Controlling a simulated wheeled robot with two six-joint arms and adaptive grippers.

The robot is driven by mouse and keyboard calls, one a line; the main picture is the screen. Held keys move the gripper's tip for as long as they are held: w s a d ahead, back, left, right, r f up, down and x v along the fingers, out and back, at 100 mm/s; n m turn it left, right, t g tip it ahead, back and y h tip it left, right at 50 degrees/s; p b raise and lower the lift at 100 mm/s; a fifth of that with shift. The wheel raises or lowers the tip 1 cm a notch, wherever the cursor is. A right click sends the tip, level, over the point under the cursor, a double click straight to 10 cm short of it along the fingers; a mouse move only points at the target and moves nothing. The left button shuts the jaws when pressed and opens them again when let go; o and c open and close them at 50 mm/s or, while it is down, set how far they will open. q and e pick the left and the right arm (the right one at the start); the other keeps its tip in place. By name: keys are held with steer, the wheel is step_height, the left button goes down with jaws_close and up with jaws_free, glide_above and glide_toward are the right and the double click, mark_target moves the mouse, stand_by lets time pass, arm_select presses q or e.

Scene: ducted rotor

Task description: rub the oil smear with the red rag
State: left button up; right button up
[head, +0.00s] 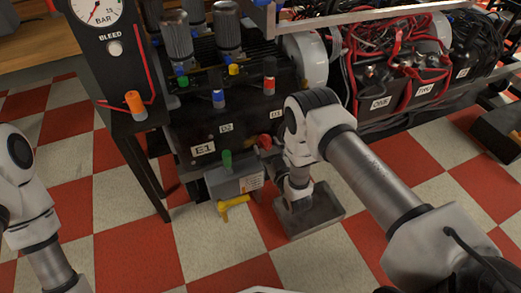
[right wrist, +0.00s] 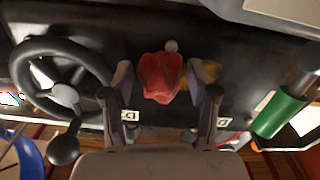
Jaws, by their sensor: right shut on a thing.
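The red rag (right wrist: 160,77) is a crumpled bundle between the two fingers of my right gripper (right wrist: 161,95) in the right wrist view. The fingers are closed on its sides. It faces a dark panel. A small amber-brown patch (right wrist: 208,72) shows just right of the rag; it may be the oil smear, but I cannot tell for sure. In the head view a bit of the red rag (head: 264,141) shows at the front of the black machine, and my arm hides most of the right gripper. My left arm shows at the left edge; its gripper is out of view.
A black machine block (head: 225,135) with labels stands ahead. A grey box (head: 235,181) with a yellow handle (head: 233,203) sits low before it. A metal tray (head: 318,216) is on the floor. The wrist view shows a black handwheel (right wrist: 62,45) and a green cylinder (right wrist: 281,113).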

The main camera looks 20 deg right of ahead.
mark_target(244, 146)
steer(key=shift+d, duration=0.3)
steer(key=shift+r, duration=0.15)
steer(key=shift+a, duration=0.1)
steer(key=shift+s+a+p, duration=0.1)
steer(key=shift+a+p, duration=0.5)
steer(key=shift+a, duration=3)
steer(key=shift+s+p, duration=0.3)
steer(key=shift+p, duration=0.05)
steer(key=s+p, duration=0.3)
steer(key=s, duration=0.2)
steer(key=shift+s+d, duration=0.1)
steer(key=shift+s, duration=0.1)
